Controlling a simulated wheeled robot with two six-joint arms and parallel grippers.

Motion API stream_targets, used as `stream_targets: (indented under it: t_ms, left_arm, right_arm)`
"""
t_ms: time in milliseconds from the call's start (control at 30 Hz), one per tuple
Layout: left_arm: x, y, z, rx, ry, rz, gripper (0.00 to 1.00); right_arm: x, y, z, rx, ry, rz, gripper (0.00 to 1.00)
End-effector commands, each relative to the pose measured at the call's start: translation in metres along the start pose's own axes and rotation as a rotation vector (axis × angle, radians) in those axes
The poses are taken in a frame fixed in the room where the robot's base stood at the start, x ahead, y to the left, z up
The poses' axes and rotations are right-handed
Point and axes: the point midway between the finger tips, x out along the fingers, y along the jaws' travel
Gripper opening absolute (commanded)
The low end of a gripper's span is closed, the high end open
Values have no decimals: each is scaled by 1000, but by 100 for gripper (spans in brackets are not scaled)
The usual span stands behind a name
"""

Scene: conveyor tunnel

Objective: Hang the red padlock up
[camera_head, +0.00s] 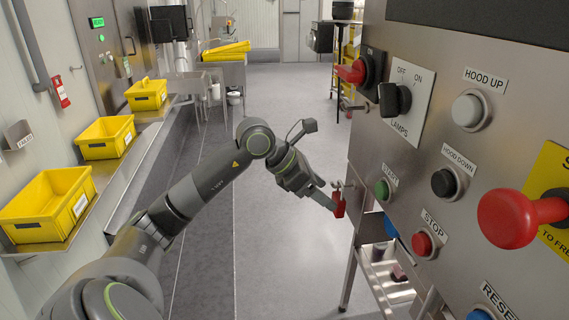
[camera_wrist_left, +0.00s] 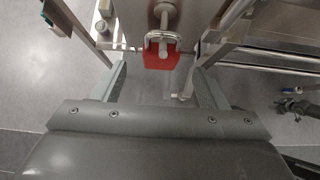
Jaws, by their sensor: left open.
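The red padlock (camera_head: 339,206) is at the left edge of the control panel, below a small metal peg (camera_head: 346,184). In the left wrist view the padlock (camera_wrist_left: 160,60) has its metal shackle around the peg (camera_wrist_left: 164,18), and its red body hangs below. My left gripper (camera_head: 331,207) is right at the padlock. In the left wrist view its two fingers (camera_wrist_left: 160,72) are spread, one on each side of the padlock, with gaps between them and the red body. My right gripper is not in view.
The control panel (camera_head: 405,160) with knobs and buttons stands close on the right; a red mushroom button (camera_head: 510,217) sticks out. A metal tray (camera_head: 385,280) is below it. Yellow crates (camera_head: 50,204) line the left bench. The grey floor between is clear.

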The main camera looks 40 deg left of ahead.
Motion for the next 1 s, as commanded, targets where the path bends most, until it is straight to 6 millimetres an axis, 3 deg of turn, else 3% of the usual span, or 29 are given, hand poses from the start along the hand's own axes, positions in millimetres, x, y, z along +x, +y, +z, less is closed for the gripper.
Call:
stream_targets:
  t_ms: [500, 1000]
  left_arm:
    - [-63, 0, -2, 1, 4, 4, 67]
    - [-108, 1, -3, 1, 6, 1, 67]
  right_arm:
    - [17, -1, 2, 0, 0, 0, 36]
    - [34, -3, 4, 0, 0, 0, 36]
